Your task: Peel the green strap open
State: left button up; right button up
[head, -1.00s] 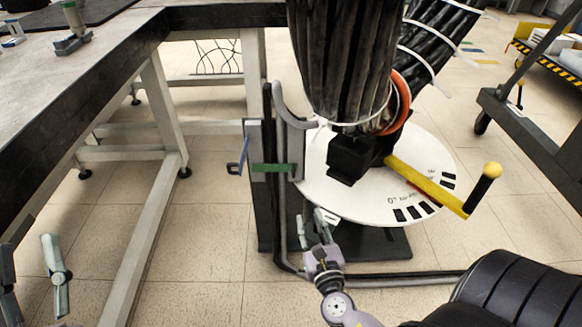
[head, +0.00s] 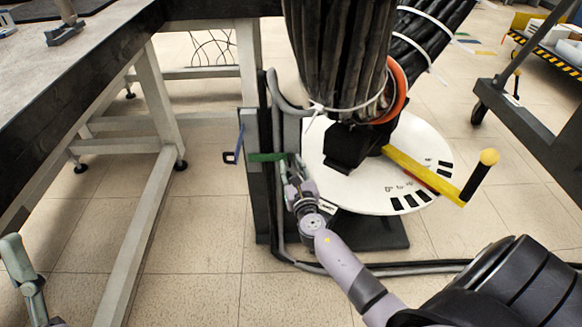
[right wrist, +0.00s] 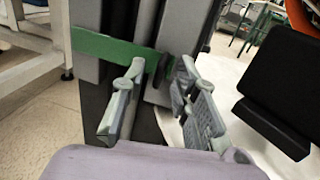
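The green strap (head: 266,157) runs across the front of the grey upright post beside the round white table. In the right wrist view the strap (right wrist: 108,50) lies flat over the grey and black profiles, and its right end reaches between my fingers. My right gripper (head: 290,166) is at the strap's right end in the head view. Its two fingers (right wrist: 160,103) stand apart in the right wrist view, with no clear grip on the strap. Part of my left gripper (head: 22,270) shows at the lower left edge, far from the strap; its opening is unclear.
A workbench (head: 75,110) stands at left. Open floor lies in front.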

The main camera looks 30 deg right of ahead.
jog(key=shift+w+d, duration=0.1)
jog(key=shift+w, duration=0.2)
jog(key=shift+c, duration=0.5)
grip_shut()
